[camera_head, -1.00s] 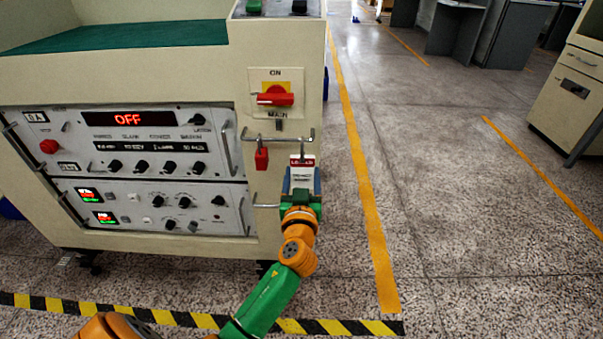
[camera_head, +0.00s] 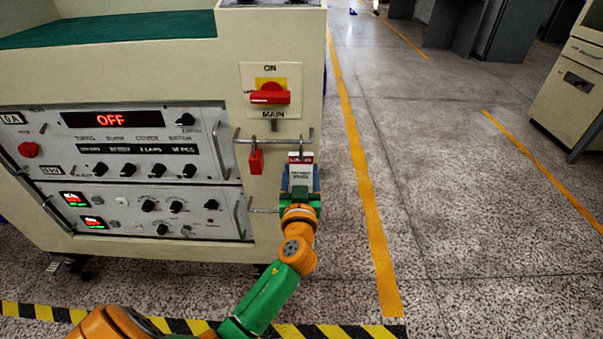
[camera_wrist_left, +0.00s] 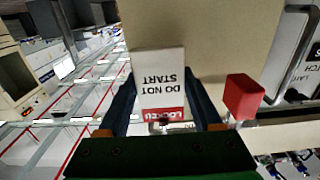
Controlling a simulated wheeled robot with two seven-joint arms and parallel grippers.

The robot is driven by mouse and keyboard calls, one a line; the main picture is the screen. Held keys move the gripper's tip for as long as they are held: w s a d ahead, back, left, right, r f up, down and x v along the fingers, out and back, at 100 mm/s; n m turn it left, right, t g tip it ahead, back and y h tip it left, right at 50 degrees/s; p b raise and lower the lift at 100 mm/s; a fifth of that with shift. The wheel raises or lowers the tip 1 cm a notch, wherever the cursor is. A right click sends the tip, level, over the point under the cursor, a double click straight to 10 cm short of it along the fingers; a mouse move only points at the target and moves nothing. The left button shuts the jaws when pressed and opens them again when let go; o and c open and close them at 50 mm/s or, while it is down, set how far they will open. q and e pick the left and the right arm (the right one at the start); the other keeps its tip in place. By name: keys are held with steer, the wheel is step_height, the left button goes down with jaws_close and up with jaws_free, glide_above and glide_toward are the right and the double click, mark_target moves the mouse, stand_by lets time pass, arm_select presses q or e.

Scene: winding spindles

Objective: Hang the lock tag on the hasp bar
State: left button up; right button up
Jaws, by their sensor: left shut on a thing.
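The lock tag (camera_head: 300,172) is a white card with a red top band, held upright in front of the machine's right edge. My left gripper (camera_head: 300,186) is shut on it. In the left wrist view the tag (camera_wrist_left: 160,75) shows upside down, reading "DO NOT START", between the blue fingers (camera_wrist_left: 160,100). The hasp bar (camera_head: 280,141) is a thin metal rail under the main switch. The tag's small hook (camera_head: 301,152) is at the bar's right part; I cannot tell whether it is over the bar. My right gripper is not in view.
A red padlock (camera_head: 256,162) hangs on the bar left of the tag; it also shows in the left wrist view (camera_wrist_left: 243,97). The red main switch (camera_head: 270,95) is above. A handle (camera_head: 222,157) stands out at the panel's right side. Open floor (camera_head: 450,200) lies right of the machine.

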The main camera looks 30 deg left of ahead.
arm_select(q)
steer(key=o, duration=1.5)
steer(key=shift+r, duration=0.1)
steer(key=shift+c, duration=0.2)
steer(key=s+d+f+m+g+h+p, duration=0.75)
steer(key=s+d+f+p, duration=0.6)
steer(key=p, duration=0.65)
steer(key=s+a+g+h+p, duration=0.1)
steer(key=s+p, duration=0.4)
steer(key=s, duration=0.8)
steer(key=s+a+f+m+g+p, duration=0.1)
steer(key=s+a+g+p, duration=0.2)
steer(key=s, duration=1.1)
steer(key=g+p, duration=0.2)
steer(key=g, duration=0.1)
steer(key=shift+h, duration=0.35)
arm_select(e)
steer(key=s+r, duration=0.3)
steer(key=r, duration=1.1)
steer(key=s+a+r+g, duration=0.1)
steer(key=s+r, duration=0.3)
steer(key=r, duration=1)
arm_select(q)
steer(key=shift+f, duration=0.1)
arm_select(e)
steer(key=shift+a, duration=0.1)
